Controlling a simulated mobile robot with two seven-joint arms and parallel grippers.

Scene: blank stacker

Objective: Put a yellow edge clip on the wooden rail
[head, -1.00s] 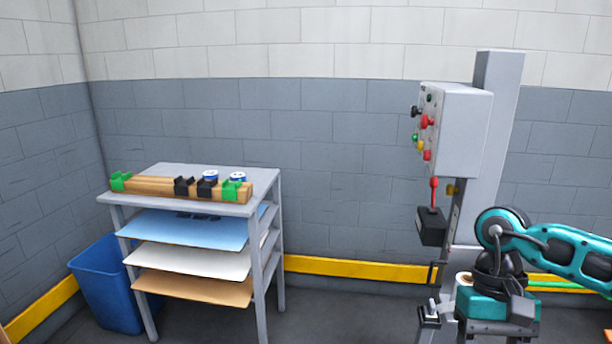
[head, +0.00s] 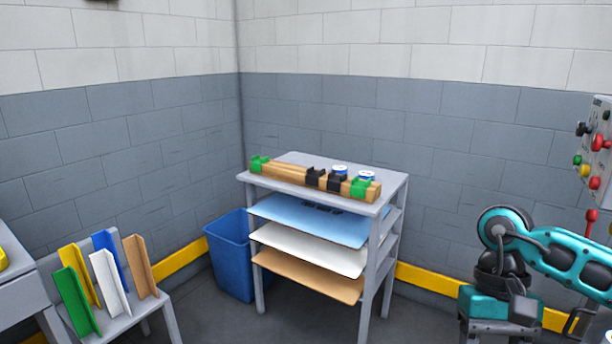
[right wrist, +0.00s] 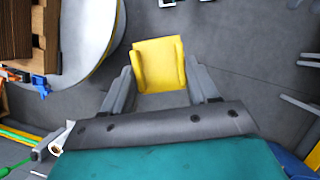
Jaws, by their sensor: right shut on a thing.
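The wooden rail (head: 287,173) lies along the top of a grey shelf stand in the middle of the head view. It carries green clips (head: 361,188) toward both ends and two black clips (head: 315,177) between them. In the right wrist view a yellow edge clip (right wrist: 160,62) sits between the fingers of my right gripper (right wrist: 162,80), which is shut on it. The clip is held over the grey floor, away from the rail. My right gripper is outside the head view; only my teal arm shows there. My left gripper is in neither current view.
Blue, white and brown sheets lie on the stand's shelves (head: 305,243). A blue bin (head: 231,255) stands left of it. A grey rack (head: 122,328) with several coloured angle pieces is at lower left. A control box (head: 597,150) is at the right edge. Floor shows between rack and stand.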

